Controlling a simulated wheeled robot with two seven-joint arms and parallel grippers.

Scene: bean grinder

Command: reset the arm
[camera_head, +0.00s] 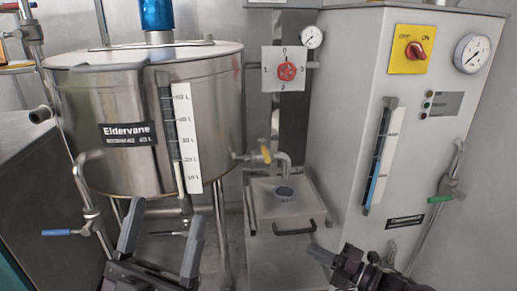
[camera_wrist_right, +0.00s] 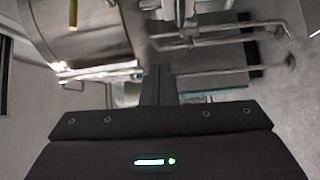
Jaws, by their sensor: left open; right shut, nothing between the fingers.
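My left gripper (camera_head: 161,232) is at the bottom left of the head view, in front of the lower part of the steel tank. Its two dark fingers point up and stand well apart, with nothing between them. My right gripper (camera_head: 322,254) comes in at the bottom right of the head view, in front of the grey cabinet's foot and the small box. Its fingers are together and empty. They also show at the centre of the right wrist view (camera_wrist_right: 157,86).
The steel tank (camera_head: 110,100) with a level scale (camera_head: 186,140) stands at left. A box with a black handle (camera_head: 295,228) sits under a yellow-handled tap (camera_head: 266,151). A grey cabinet (camera_head: 345,90) with a red switch (camera_head: 415,50) stands at right. A blue-handled valve (camera_head: 58,233) is at lower left.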

